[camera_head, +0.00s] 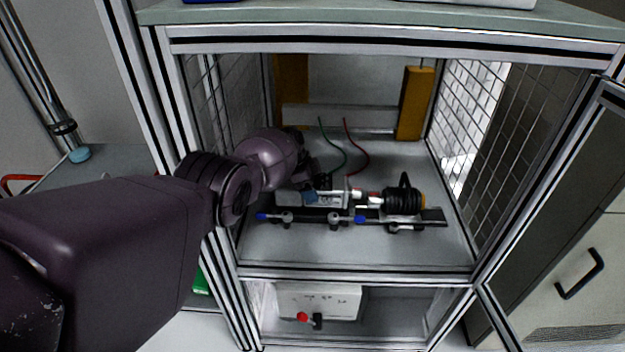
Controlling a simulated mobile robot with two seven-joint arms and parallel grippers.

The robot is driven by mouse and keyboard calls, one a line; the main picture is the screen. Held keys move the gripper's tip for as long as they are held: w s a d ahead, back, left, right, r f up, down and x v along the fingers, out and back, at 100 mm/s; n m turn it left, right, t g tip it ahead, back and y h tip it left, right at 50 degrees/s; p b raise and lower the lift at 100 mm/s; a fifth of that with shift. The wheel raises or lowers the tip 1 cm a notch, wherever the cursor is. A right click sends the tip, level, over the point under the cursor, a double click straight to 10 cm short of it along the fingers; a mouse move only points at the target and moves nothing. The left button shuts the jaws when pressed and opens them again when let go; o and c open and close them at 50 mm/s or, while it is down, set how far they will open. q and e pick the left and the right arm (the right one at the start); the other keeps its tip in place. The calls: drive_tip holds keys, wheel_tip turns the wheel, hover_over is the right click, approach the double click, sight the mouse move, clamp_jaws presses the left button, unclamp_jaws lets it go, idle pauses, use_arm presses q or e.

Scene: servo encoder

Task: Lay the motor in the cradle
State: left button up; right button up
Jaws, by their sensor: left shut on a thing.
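My left arm reaches from the left into an open framed cabinet. My left gripper (312,180) is small and dark in this view, at the left part of the bench rig. It is shut on what looks like the motor (325,199), a light grey body with a blue patch, partly hidden by the fingers. The cradle is not clearly told apart here; it seems to be under or beside the motor on the rail (300,219). I cannot tell whether the motor touches it. My right gripper is not in view.
A black ribbed cylinder (403,201) stands at the rail's right end. Blue-tipped clamps (360,219) sit along its front. A green lead (335,158) and a red lead (358,155) rise behind. Mesh walls and cabinet posts bound the space; the front floor is clear.

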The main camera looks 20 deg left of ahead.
use_arm(q)
drive_tip(key=shift+f, duration=0.85)
drive_tip(key=shift+w+f+b, duration=0.1)
drive_tip(key=shift+f+b, duration=0.2)
drive_tip(key=shift+r, duration=0.1)
drive_tip(key=o, duration=1.4)
drive_tip(key=shift+f, duration=0.35)
drive_tip(key=o, duration=0.4)
drive_tip(key=shift+r, duration=0.1)
drive_tip(key=shift+o, duration=0.2)
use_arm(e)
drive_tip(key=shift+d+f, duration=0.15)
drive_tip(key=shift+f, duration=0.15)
